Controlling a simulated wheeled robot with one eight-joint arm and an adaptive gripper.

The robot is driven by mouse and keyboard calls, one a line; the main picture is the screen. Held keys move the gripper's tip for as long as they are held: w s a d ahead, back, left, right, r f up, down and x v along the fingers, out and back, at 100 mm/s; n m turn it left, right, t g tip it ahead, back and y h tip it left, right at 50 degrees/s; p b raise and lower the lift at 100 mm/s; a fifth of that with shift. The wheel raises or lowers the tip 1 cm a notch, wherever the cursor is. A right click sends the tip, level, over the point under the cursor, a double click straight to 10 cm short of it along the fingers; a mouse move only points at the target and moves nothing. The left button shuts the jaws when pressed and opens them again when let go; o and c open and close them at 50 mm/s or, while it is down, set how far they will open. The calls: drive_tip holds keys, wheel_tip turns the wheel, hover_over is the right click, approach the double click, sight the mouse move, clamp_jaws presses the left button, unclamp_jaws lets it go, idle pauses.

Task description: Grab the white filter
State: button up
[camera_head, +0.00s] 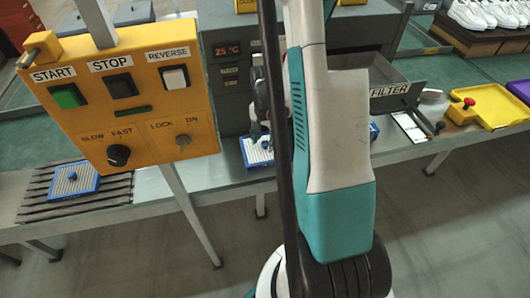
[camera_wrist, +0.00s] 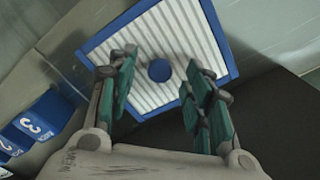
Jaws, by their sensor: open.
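The white filter (camera_wrist: 185,38) has pleats, a blue frame and a round blue knob (camera_wrist: 159,70) in its middle. It fills the upper middle of the wrist view, tilted in the picture. My gripper (camera_wrist: 160,76) is open, with one green-padded finger on each side of the knob and a gap on both sides. In the head view a white filter with blue edges (camera_head: 256,152) lies on the bench, partly hidden by my arm. I cannot tell the exact height of the fingers over the filter.
Blue blocks marked 3 (camera_wrist: 38,128) sit at the lower left of the wrist view. A dark drawer labelled FILTER (camera_head: 400,75) stands open right of my arm. A yellow control box (camera_head: 135,120) hangs at left.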

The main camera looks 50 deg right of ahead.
drive_tip(key=shift+f, duration=0.45)
drive_tip(key=shift+r, duration=0.1)
clamp_jaws()
